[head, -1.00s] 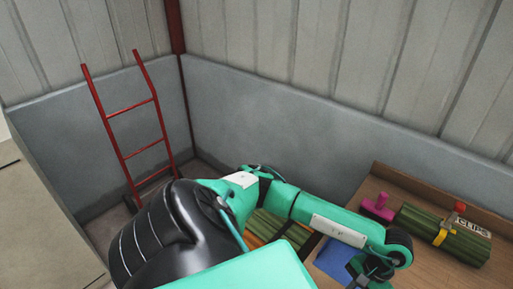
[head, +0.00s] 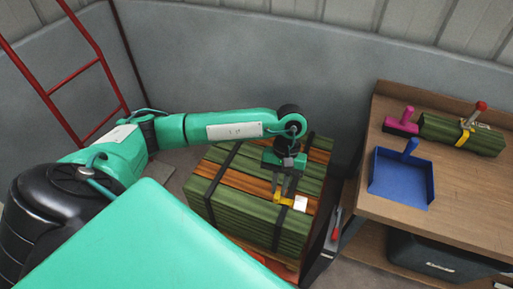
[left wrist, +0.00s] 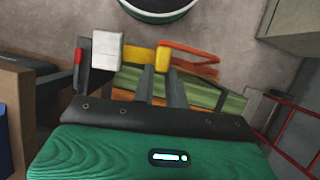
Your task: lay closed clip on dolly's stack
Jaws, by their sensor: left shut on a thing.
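The dolly's stack (head: 228,205) is a block of green and orange planks bound with black straps, in the middle of the head view. My left gripper (head: 285,190) points down over its right part, shut on a yellow clip (head: 281,197). In the left wrist view, the clip (left wrist: 140,54) lies across the fingertips of my left gripper (left wrist: 162,68), with an orange part reaching right. Whether the clip touches the stack I cannot tell. My right gripper is out of view.
A wooden bench (head: 360,205) stands at the right with a blue dustpan (head: 402,178), a pink-handled tool (head: 402,122) and a green bundle (head: 440,130) in a yellow clip. Walls close off the back.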

